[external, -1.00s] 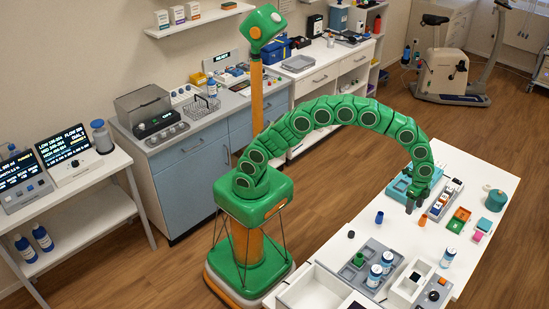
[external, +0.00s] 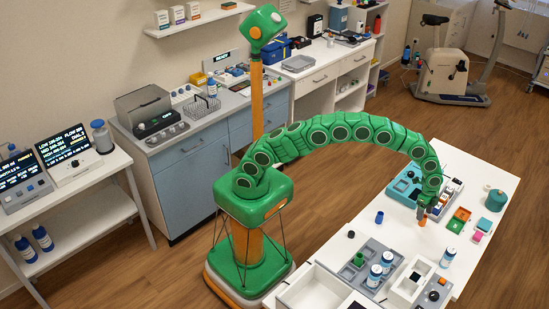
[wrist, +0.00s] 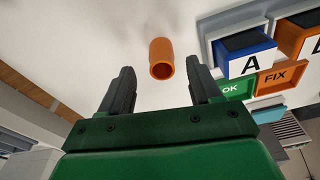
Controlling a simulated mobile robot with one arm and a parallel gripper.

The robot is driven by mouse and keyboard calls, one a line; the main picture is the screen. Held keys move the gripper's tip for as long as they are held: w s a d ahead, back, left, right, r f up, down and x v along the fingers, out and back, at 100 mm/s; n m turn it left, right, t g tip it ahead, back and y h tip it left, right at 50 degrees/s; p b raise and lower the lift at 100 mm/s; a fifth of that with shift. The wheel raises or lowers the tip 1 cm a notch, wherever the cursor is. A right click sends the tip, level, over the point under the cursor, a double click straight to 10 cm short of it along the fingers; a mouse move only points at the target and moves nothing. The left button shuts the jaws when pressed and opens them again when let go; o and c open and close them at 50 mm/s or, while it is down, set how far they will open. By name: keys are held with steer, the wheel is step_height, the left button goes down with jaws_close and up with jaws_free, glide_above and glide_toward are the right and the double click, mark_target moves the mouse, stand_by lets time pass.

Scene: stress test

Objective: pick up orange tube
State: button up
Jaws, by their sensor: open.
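The orange tube (wrist: 161,58) stands out on the white table in the wrist view, a short hollow cylinder with its open end showing. It lies between and just beyond the fingertips of my gripper (wrist: 160,76), with a gap on both sides. The two dark fingers are apart and empty. In the external view my gripper (external: 422,210) is low over the table, right above the orange tube (external: 422,222), which it partly hides.
Lettered blocks (wrist: 250,62) sit close to the right finger in the wrist view. A teal tray (external: 402,188) is just behind my gripper, and a green and orange tray (external: 459,219) is to its right. A blue cup (external: 379,217) stands left, with bare table between.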

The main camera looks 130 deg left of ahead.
mark_target(424, 219)
steer(key=f, duration=0.4)
steer(key=shift+w+f, duration=0.4)
steer(key=c, duration=1.1)
steer(key=shift+o, duration=0.2)
steer(key=shift+r, duration=0.1)
